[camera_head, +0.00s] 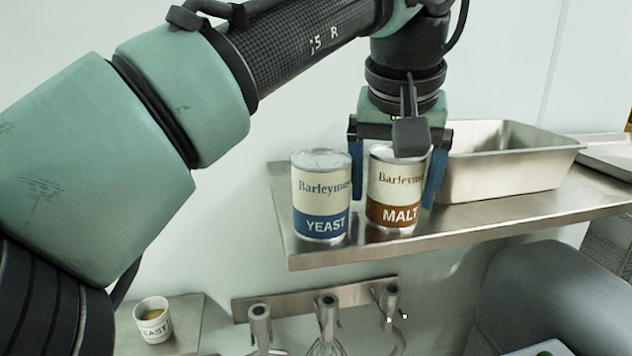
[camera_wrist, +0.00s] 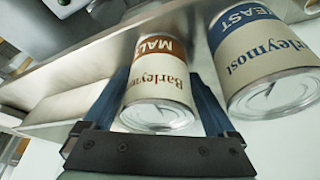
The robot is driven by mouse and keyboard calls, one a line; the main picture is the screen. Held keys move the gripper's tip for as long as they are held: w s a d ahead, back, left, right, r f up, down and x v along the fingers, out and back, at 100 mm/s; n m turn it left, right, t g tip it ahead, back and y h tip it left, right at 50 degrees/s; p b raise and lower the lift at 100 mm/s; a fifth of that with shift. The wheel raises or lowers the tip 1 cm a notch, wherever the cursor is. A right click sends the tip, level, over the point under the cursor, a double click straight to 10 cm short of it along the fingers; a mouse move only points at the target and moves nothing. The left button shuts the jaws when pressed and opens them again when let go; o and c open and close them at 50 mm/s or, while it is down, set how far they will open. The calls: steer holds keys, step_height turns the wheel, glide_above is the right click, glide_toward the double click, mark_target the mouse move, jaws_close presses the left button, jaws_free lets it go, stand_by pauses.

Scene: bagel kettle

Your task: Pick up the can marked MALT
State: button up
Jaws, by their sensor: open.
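The can marked MALT (camera_head: 397,196), cream with a brown band, stands upright on a metal shelf (camera_head: 470,223). The same MALT can (camera_wrist: 160,85) shows between the fingers in the wrist view. My gripper (camera_head: 394,195) is open and points down, with one blue finger on each side of the can. I cannot tell whether either finger touches it. The gripper body and wrist camera hide part of the can's top. The can marked YEAST (camera_head: 321,200), cream with a blue band, stands close to the left of the left finger.
A deep metal pan (camera_head: 510,168) stands on the shelf just right of my gripper. The wall is close behind. Below the shelf, a rail (camera_head: 290,303) holds hanging tools, and a small cup (camera_head: 153,322) stands on a lower ledge at left.

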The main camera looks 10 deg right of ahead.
steer(key=shift+w+f, duration=0.15)
steer(key=shift+w, duration=0.1)
steer(key=shift+s, duration=0.3)
steer(key=c, duration=0.7)
steer(key=shift+w, duration=0.2)
steer(key=c, duration=0.7)
steer(key=shift+s+r, duration=0.1)
steer(key=shift+r, duration=0.1)
